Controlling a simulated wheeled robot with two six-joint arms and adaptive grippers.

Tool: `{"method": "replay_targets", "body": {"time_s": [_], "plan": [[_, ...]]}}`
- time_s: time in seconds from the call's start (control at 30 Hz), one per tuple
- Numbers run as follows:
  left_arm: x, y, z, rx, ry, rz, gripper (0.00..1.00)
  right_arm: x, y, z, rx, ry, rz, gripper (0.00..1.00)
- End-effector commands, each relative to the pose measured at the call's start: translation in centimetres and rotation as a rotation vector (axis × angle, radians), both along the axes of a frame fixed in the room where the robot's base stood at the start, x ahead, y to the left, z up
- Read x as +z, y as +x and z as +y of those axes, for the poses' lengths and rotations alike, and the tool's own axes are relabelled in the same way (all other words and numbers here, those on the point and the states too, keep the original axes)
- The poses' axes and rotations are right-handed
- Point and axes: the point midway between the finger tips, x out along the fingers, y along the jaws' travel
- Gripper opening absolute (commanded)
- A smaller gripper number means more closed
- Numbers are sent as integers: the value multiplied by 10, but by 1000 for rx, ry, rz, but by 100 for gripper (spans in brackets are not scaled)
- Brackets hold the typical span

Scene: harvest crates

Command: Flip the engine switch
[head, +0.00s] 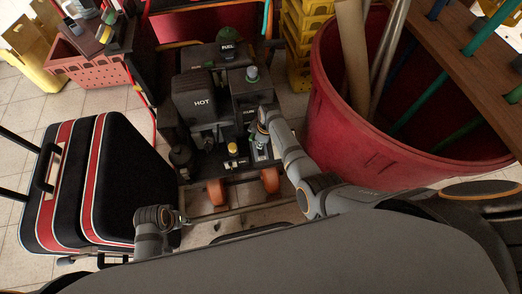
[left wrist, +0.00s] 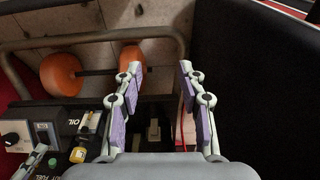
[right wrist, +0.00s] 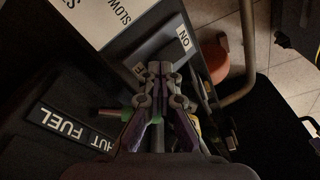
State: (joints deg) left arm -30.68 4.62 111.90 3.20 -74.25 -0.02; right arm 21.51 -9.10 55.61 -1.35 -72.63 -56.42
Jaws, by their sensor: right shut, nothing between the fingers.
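The black engine unit (head: 195,100) stands in the middle of the head view, marked HOT and FUEL. My right gripper (head: 263,114) is at the right part of its panel. In the right wrist view my right gripper (right wrist: 160,70) is shut and empty, its tips just below a white ON label (right wrist: 184,38). The fingers cover what lies under them, so I cannot make out the engine switch or any contact. In the left wrist view my left gripper (left wrist: 160,75) is open and empty, beside a panel edge with an OIL label (left wrist: 75,122).
A black and red suitcase (head: 68,185) stands left of the engine unit. A large red bin (head: 360,150) stands close on the right, with yellow crates (head: 300,40) behind.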

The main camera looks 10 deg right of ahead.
Motion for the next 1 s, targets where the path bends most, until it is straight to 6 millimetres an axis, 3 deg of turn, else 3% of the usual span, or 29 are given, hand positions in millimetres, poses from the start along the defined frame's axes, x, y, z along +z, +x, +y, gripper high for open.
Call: {"method": "replay_targets", "body": {"time_s": [0.2,1.0], "plan": [[16,-1,-2,-3,-5,4,40,2,0,0,0,0,0,0],[-57,-12,16,10,28,-8,40,24,0,0,0,0,0,0]]}}
